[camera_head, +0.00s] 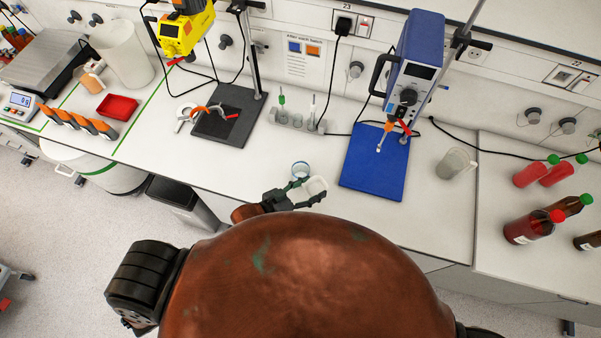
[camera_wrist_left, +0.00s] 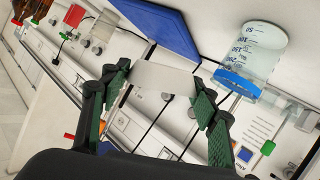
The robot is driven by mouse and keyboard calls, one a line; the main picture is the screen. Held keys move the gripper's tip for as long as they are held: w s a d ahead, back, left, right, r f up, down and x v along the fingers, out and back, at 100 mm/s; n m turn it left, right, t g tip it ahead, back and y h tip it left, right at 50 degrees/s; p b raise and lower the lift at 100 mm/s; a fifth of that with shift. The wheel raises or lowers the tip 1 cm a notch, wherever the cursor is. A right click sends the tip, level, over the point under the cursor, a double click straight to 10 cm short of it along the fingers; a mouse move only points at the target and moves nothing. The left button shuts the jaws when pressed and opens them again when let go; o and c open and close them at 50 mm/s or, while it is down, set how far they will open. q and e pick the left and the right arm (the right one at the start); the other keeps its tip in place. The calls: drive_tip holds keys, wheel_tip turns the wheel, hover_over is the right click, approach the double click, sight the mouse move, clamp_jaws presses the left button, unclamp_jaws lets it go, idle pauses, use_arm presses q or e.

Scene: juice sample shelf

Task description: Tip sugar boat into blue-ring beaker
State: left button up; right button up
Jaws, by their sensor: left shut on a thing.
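A white weighing boat (camera_head: 316,188) is held in my left gripper (camera_head: 300,195), just in front and to the right of the clear blue-ring beaker (camera_head: 300,169). In the left wrist view the boat (camera_wrist_left: 160,78) sits between the two green-padded fingers of the left gripper (camera_wrist_left: 160,100). The beaker (camera_wrist_left: 262,48) shows there to the right, with a blue ring (camera_wrist_left: 238,84) and volume marks. Boat and beaker look close but apart in that view. I cannot make out sugar in either one. My right gripper is out of view.
A blue mat (camera_head: 372,170) under a blue overhead stirrer (camera_head: 413,65) lies to the right. A tube rack (camera_head: 297,122) stands behind the beaker. The bench left of the beaker is mostly clear.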

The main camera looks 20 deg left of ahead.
use_arm(q)
drive_tip(key=shift+s+d+f, duration=0.15)
drive_tip(key=shift+s+d, duration=0.1)
drive_tip(key=s+d+r+m+t+y+p, duration=0.1)
drive_tip(key=s+d+r+m+p, duration=0.1)
drive_tip(key=s+d+p, duration=0.2)
drive_tip(key=shift+s+d, duration=0.2)
idle(0.3)
idle(1.2)
